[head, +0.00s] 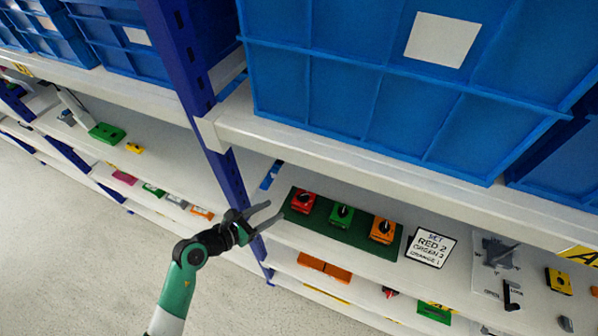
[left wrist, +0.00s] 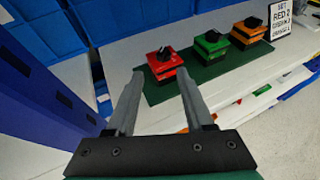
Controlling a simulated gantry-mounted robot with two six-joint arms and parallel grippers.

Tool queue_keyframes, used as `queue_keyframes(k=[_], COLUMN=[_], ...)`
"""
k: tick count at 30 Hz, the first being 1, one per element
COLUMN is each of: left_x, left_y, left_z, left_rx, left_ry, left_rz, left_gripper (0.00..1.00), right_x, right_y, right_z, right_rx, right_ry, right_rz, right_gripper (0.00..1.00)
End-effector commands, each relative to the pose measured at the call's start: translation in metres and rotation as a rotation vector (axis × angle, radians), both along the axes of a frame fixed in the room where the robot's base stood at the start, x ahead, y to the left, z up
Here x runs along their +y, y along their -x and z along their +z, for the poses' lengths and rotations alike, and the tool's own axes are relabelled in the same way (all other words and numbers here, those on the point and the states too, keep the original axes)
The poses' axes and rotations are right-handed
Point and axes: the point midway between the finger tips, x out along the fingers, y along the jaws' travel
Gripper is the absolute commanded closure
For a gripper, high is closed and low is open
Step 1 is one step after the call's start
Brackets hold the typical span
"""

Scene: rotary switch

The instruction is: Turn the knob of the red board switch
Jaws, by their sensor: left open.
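The red board switch (head: 302,201) sits at the left end of a dark green board (head: 327,232) on the shelf. It has a black knob on top. It also shows in the left wrist view (left wrist: 164,64), just beyond my fingertips. A green switch (head: 341,216) and an orange switch (head: 382,230) stand to its right on the same board. My left gripper (head: 264,215) is open and empty, left of the red switch and apart from it. In the left wrist view the gripper's two fingers (left wrist: 158,88) point toward the red switch. My right gripper is not in view.
A card (head: 430,246) reading RED 2, GREEN 2, ORANGE 1 stands right of the board. A blue upright post (head: 228,180) is close left of my gripper. Blue crates (head: 350,95) fill the shelf above. Lower shelves hold several small parts.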

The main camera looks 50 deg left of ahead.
Motion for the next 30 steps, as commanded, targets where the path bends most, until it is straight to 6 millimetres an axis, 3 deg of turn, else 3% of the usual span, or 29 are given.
queue_keyframes(k=[1, 10, 21, 30], left_x=[-0.001, -0.001, 0.0, 0.002], left_y=[0.002, -0.009, -0.082, -0.107], left_z=[0.007, -0.002, -0.031, -0.04], left_rx=[0.005, 0.004, 0.002, 0.002], left_ry=[0.004, 0.006, 0.004, 0.004], left_rz=[0.002, -0.002, -0.002, 0.001], left_gripper=[0.47, 0.47, 0.47, 0.47], right_x=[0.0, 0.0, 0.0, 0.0], right_y=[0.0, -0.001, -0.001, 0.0], right_z=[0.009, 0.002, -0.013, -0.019], right_rx=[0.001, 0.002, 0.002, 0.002], right_ry=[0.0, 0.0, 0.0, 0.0], right_rz=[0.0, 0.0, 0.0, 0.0], right_gripper=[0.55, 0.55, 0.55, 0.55])
